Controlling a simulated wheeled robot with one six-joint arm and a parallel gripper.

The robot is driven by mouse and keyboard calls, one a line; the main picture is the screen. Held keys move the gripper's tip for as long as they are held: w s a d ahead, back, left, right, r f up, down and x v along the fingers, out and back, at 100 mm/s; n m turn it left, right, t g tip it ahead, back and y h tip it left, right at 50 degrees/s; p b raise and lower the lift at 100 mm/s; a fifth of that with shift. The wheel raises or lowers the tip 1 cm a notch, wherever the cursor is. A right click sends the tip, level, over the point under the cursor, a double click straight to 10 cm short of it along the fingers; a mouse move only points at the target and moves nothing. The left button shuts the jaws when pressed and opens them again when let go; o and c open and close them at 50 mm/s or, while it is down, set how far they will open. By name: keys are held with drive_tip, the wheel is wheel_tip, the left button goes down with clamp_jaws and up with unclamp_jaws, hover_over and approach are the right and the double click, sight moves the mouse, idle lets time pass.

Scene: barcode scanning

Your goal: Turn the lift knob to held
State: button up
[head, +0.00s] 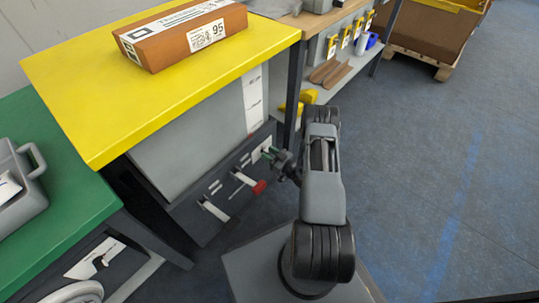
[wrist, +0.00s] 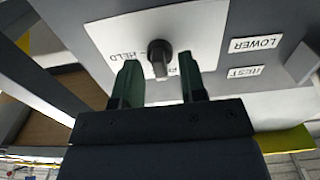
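The lift knob (wrist: 159,56) is a small dark knob on a white plate (wrist: 112,32) on a grey panel. A label reading HELD (wrist: 127,56) is printed to its left in the wrist view. Another label, below and right of the knob, is partly hidden by my gripper. The knob's bar runs roughly up and down in the picture, not toward HELD. My gripper (wrist: 160,78) is open, with one green finger on each side of the knob and gaps showing. In the head view my gripper (head: 279,159) is at the panel's right end, hiding the knob.
Upside-down LOWER (wrist: 254,44) and REST (wrist: 245,72) labels sit right of the plate. A red-ended lever (head: 258,187) and a white lever (head: 214,211) stick out nearby. Above is a yellow tabletop (head: 85,85) with a cardboard box (head: 180,35). Floor at right is clear.

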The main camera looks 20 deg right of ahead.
clamp_jaws()
idle(0.3)
drive_tip(key=shift+m, duration=0.4)
drive_tip(key=shift+d+f+m, duration=0.1)
drive_tip(key=shift+m, duration=4.2)
drive_tip(key=shift+d+f+m, duration=0.1)
drive_tip(key=shift+m, duration=4.2)
